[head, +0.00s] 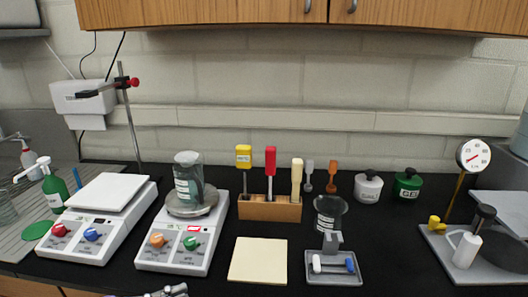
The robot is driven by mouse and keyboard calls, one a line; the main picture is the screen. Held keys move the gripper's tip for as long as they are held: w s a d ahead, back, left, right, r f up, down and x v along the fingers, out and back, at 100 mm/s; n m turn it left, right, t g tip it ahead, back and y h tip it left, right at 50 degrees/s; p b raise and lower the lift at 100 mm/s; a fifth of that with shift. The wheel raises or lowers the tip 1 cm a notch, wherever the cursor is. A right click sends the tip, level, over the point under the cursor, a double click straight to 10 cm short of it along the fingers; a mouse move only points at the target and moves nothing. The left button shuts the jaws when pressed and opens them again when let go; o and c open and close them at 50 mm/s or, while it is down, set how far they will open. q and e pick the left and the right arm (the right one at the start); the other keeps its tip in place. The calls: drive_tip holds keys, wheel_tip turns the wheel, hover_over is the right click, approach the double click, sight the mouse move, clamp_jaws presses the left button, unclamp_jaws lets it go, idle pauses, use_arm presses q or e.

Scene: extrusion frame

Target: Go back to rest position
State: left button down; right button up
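Part of my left gripper (168,291) shows at the bottom edge of the head view, left of centre. It is low, in front of the bench edge and below the second white balance (182,250). Most of it is cut off by the frame, so I cannot tell whether it is open or shut, and nothing is seen held in it. My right gripper is not in view.
The black bench (405,262) holds a white balance (88,222) at left, a beaker (187,182) on the second balance, a wooden tool rack (270,209), a cream pad (258,261), a grey tray (335,279) and a dial gauge stand (466,232). Wooden cabinets (400,14) hang above.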

use_arm(q)
drive_tip(key=s+a+f+n+t+y+p, duration=0.1)
drive_tip(key=s+a+f+n+t+y, duration=0.2)
drive_tip(key=f+n+y, duration=0.45)
drive_tip(key=s+a+f+n+t+y+p, duration=0.15)
drive_tip(key=s+a+f+n+y, duration=0.3)
drive_tip(key=f, duration=0.55)
drive_tip(key=s+d+f+n+g, duration=0.1)
drive_tip(key=s+d+f+g, duration=0.1)
drive_tip(key=s+f, duration=0.5)
drive_tip(key=s+d+f+n+g+y, duration=0.1)
drive_tip(key=s+d+f+g, duration=0.2)
drive_tip(key=s+f, duration=0.4)
drive_tip(key=shift+d+n+g+y, duration=0.15)
drive_tip(key=shift+n+g+y, duration=0.15)
drive_tip(key=shift+g, duration=0.05)
drive_tip(key=shift+f, duration=0.1)
drive_tip(key=c, duration=2.5)
unclamp_jaws()
